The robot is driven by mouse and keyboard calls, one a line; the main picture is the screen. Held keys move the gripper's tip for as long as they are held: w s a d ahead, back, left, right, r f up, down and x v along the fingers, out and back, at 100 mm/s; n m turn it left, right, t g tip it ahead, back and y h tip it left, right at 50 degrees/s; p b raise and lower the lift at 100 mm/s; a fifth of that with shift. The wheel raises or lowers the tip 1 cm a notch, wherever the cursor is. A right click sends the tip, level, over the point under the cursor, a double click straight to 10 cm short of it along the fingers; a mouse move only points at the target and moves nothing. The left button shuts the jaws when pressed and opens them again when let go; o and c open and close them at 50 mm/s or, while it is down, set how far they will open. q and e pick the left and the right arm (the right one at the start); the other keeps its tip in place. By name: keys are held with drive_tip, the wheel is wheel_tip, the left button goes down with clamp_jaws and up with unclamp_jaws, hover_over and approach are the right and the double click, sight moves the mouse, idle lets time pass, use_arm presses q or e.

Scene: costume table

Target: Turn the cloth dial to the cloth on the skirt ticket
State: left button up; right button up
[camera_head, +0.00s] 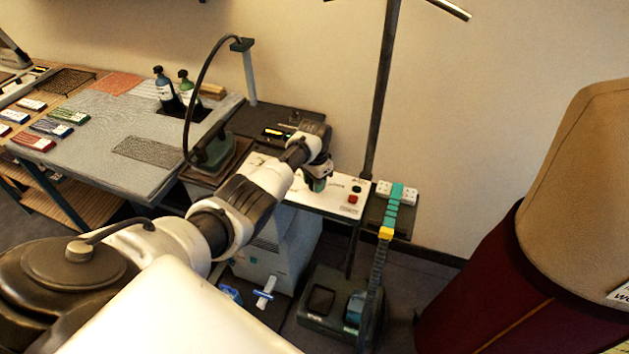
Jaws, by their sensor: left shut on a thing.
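My left gripper (318,176) reaches down over the white control panel (272,176) of the steamer-like unit. It is shut on a small teal knob, the cloth dial (318,186), which shows only in part under the fingers. The dial's pointer and cloth marks are hidden or too small to read. A dress form in a dark red skirt (490,275) stands at the right. A white ticket (620,294) on it is cut by the picture's edge; its large letters seem to start with "WO". My right gripper is not in view.
A red button (353,199) sits on the panel's right end. A dark upright pole (381,95) stands behind it. A grey-topped table (110,135) at the left holds two dark bottles (165,88). A dark base unit (325,305) stands on the floor.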

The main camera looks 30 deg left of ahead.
use_arm(q)
drive_tip(key=shift+w+r+m, duration=0.1)
drive_tip(key=shift+m, duration=1.5)
drive_tip(key=o, duration=0.9)
wheel_tip(320, 180, up, 11)
drive_tip(key=shift+f+b, duration=0.1)
drive_tip(key=shift+b, duration=0.35)
drive_tip(key=shift+f, duration=0.1)
